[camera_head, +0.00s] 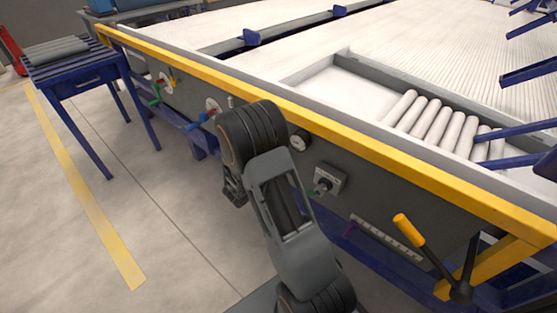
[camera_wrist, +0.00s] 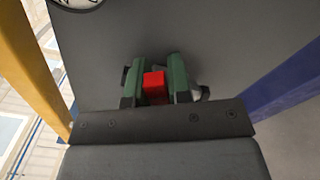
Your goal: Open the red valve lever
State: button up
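The red valve lever (camera_wrist: 155,86) shows in the wrist view as a small bright red end against the dark grey side panel. My gripper (camera_wrist: 156,92) has its two green fingers on either side of the lever. In the head view my gripper (camera_head: 233,190) hangs in front of the panel, partly hidden by my wrist, and the red lever is not seen there.
The dark panel (camera_head: 385,192) under the yellow rail (camera_head: 300,112) carries a blue lever (camera_head: 198,120), a green lever (camera_head: 156,102), gauges and a switch box (camera_head: 328,180). A yellow-handled lever (camera_head: 410,232) sticks out at right. Floor at left is open, with a blue stand (camera_head: 88,82) beyond.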

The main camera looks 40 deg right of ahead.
jog(key=o, duration=0.4)
jog(key=shift+c, duration=0.2)
jog(key=shift+a, duration=0.1)
jog(key=p+v, duration=0.2)
jog(key=v, duration=1.1)
jog(key=shift+s+a, duration=0.15)
jog(key=shift+a, duration=0.15)
